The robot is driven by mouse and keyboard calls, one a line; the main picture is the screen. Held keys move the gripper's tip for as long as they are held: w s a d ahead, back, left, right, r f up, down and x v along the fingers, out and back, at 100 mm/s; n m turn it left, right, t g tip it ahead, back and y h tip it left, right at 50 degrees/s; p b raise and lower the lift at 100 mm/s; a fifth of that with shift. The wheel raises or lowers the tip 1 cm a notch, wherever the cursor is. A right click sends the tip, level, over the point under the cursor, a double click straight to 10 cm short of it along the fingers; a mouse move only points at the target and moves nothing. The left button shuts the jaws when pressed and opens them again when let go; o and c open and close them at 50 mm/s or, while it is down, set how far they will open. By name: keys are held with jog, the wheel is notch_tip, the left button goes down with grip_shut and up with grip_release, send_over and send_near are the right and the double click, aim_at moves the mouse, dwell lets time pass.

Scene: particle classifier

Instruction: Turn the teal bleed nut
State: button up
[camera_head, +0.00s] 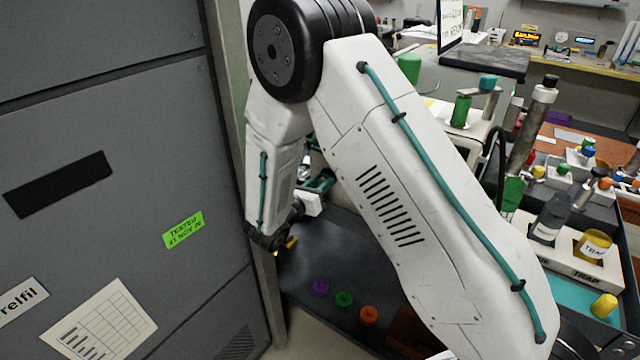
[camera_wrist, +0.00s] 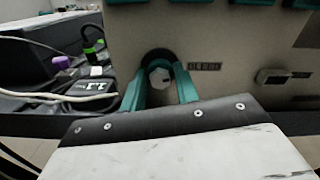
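In the wrist view, my gripper (camera_wrist: 162,84) points at an upright beige panel (camera_wrist: 231,40), with one teal finger on each side of a small round fitting (camera_wrist: 159,77). The fitting has a pale, faceted middle and a dark ring above it. A dark label (camera_wrist: 204,66) reading "BLEED" is right of it. The fingers are apart, with the pale middle between them; I cannot tell whether they touch the fitting. The fitting's own teal colour is hard to separate from the fingers. In the head view my arm hides the panel and most of the gripper.
A second labelled fitting (camera_wrist: 273,77) sits to the right on the panel. Cables and a purple block (camera_wrist: 62,62) lie to the left. In the head view, a grey cabinet (camera_head: 110,220) stands left, and purple, green and orange knobs (camera_head: 368,315) sit on a dark surface.

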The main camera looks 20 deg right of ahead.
jog(key=shift+m, duration=0.3)
jog(key=m, duration=0.9)
jog(key=shift+m, duration=0.4)
jog(key=m, duration=0.5)
jog(key=shift+s+f+m, duration=0.1)
jog(key=shift+m, duration=2.3)
jog(key=o, duration=1)
